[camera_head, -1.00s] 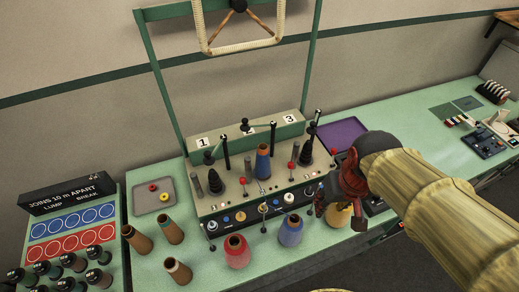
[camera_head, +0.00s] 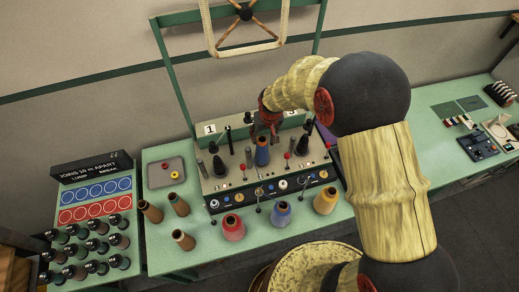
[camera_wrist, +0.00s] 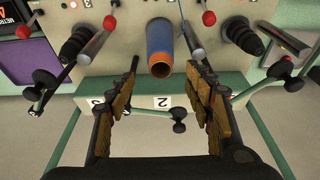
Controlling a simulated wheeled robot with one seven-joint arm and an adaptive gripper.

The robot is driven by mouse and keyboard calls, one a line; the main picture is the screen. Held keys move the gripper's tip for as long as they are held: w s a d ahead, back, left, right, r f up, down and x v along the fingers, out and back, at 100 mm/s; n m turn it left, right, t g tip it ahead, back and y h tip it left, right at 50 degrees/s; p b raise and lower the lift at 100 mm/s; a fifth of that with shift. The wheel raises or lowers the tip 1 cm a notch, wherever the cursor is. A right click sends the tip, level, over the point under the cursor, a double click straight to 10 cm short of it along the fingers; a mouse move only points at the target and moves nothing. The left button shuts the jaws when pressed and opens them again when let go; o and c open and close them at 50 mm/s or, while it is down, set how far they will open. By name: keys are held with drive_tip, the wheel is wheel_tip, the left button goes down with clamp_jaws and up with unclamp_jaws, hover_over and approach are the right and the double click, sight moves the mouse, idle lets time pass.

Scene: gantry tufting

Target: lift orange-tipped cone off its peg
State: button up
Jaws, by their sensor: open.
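The orange-tipped cone (camera_head: 262,153) is blue with an orange rim and stands upright at the middle position of the machine panel. In the wrist view the cone (camera_wrist: 159,40) shows its open orange mouth towards the camera, ahead of the fingertips. Its peg is hidden. My gripper (camera_head: 268,128) is above and behind the cone in the head view. In the wrist view my gripper (camera_wrist: 162,68) is open and empty, with one finger on each side of the cone's mouth line.
Black spindles (camera_head: 219,166) and (camera_head: 302,152) stand either side of the cone, with red-knobbed levers nearby. A thin rod (camera_wrist: 190,38) rises close beside the cone. Red, blue and yellow cones (camera_head: 233,227) stand at the front of the green table. A guide arm (camera_wrist: 150,113) lies near the number 2 plate.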

sight(262, 139)
drive_tip(key=x, duration=0.2)
drive_tip(key=shift+w+f+p, duration=0.2)
drive_tip(key=shift+f+p, duration=0.1)
drive_tip(key=shift+p+x, duration=0.85)
drive_tip(key=shift+x, duration=1.5)
drive_tip(key=shift+a, duration=0.2)
drive_tip(key=shift+w, duration=0.1)
drive_tip(key=c, duration=0.3)
drive_tip(key=c, duration=1)
